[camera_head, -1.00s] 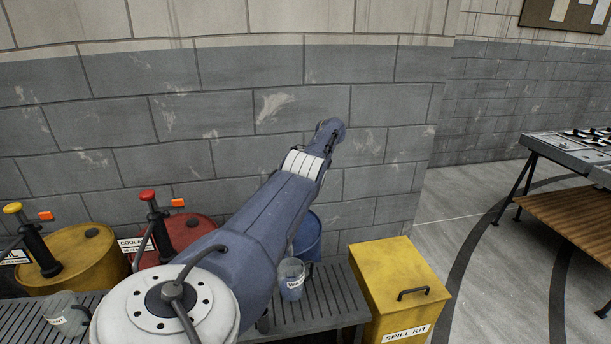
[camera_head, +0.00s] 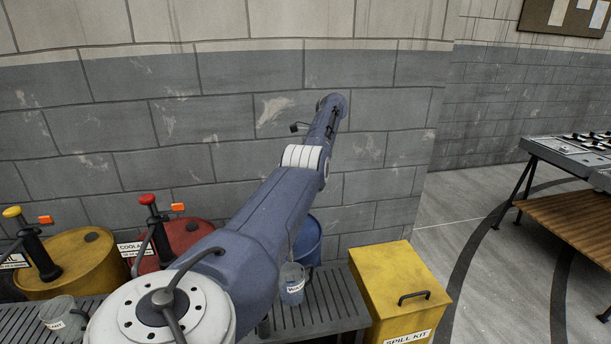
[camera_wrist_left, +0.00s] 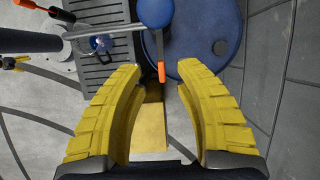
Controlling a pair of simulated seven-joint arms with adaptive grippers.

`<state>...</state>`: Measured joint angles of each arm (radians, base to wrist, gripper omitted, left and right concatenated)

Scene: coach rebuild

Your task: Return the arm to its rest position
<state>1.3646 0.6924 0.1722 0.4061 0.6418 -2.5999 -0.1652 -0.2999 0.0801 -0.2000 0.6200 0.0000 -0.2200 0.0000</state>
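My left arm (camera_head: 265,220) reaches from the bottom left up and to the right in front of the grey block wall. Its far end is raised near the wall, and its gripper cannot be made out in the head view. In the left wrist view my left gripper (camera_wrist_left: 158,68) has its two yellow fingers spread apart with nothing held between them. Beyond them are the blue drum (camera_wrist_left: 205,45) and, lower down, the yellow spill kit box (camera_wrist_left: 150,128).
A labelled grey measure (camera_head: 292,286) is beside my arm above the slatted bench (camera_head: 335,300). Another measure (camera_head: 62,318) stands at the left. Yellow (camera_head: 85,262) and red (camera_head: 185,235) drums carry pumps.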

